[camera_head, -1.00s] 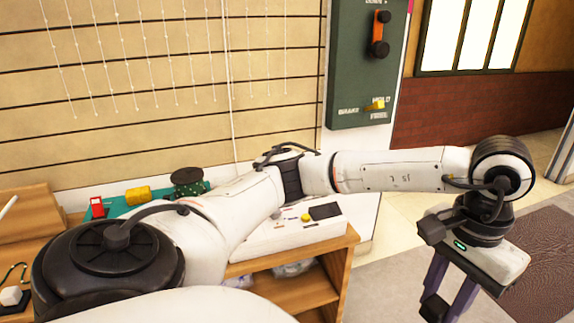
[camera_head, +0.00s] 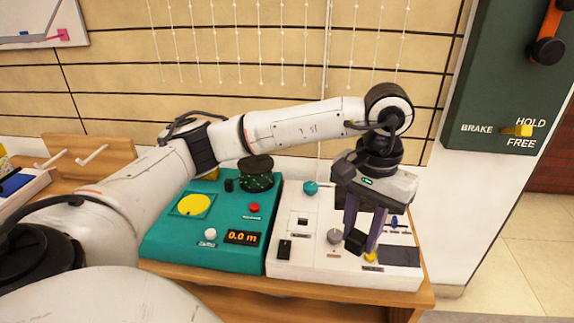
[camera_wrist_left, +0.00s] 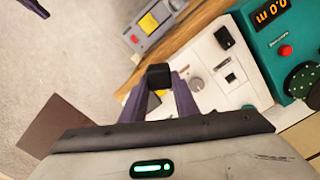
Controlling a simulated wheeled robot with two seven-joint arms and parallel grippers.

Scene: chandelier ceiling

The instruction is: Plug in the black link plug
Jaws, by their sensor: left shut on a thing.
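My left gripper (camera_head: 365,232) hangs over the right part of a white control panel (camera_head: 290,268), its purple fingers pointing down. It is shut on a small black block, probably the black link plug (camera_head: 355,241); the block also shows between the fingertips in the left wrist view (camera_wrist_left: 159,76). The block looks held above the panel; the exact gap cannot be told. Another black block (camera_head: 285,248) stands at the panel's front left, behind which is a small framed square (camera_head: 300,222).
The panel also bears a grey knob (camera_head: 334,237), a teal knob (camera_head: 310,187), a yellow knob (camera_head: 370,257) and a blue piece (camera_head: 394,222). A teal console (camera_head: 160,252) with a 0.0 m display stands to its left. A green brake board (camera_head: 500,95) is on the right.

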